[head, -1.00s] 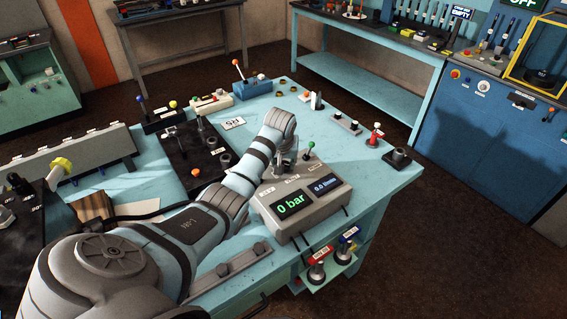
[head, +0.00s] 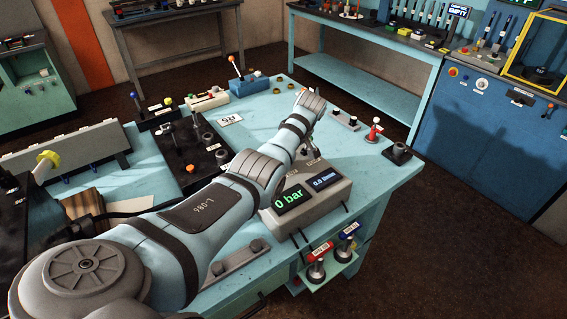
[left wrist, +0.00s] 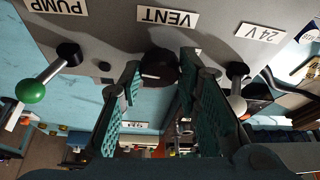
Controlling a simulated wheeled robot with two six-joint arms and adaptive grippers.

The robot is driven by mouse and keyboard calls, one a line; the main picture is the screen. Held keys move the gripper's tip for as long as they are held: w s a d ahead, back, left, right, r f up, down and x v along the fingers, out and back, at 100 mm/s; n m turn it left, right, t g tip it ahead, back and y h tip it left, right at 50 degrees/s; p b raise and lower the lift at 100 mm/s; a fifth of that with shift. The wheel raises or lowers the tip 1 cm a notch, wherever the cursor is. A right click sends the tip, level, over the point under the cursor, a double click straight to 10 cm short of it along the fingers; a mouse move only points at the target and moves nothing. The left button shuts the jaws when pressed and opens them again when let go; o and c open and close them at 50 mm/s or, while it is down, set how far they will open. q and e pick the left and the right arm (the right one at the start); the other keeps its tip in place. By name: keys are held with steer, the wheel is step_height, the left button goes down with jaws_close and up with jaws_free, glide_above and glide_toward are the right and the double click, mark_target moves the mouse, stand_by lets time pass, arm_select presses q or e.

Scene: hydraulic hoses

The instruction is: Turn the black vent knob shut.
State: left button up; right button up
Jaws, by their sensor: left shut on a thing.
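The black vent knob (left wrist: 157,66) is below the VENT label (left wrist: 168,17) on the grey control box in the left wrist view. My left gripper (left wrist: 161,75) has its two green-padded fingers on either side of the knob and is shut on it. A white mark shows on the knob's face. In the head view my left arm reaches over the grey box (head: 325,200), and its wrist and links hide the knob. The box's displays read 0 bar and a small, hard-to-read flow value. My right gripper is in neither view.
The PUMP lever with its green ball (left wrist: 30,91) stands left of the knob in the left wrist view. The 24 V toggle (left wrist: 237,88) stands close beside the right finger. A red valve (head: 374,131) and a dark fitting (head: 397,153) stand on the bench's right side.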

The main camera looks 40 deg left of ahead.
arm_select(q)
steer(key=shift+n+g+b, duration=0.3)
steer(key=shift+n+b, duration=0.4)
steer(key=shift+b, duration=0.15)
steer(key=o, duration=1.1)
steer(key=shift+o, duration=0.2)
steer(key=v, duration=1.2)
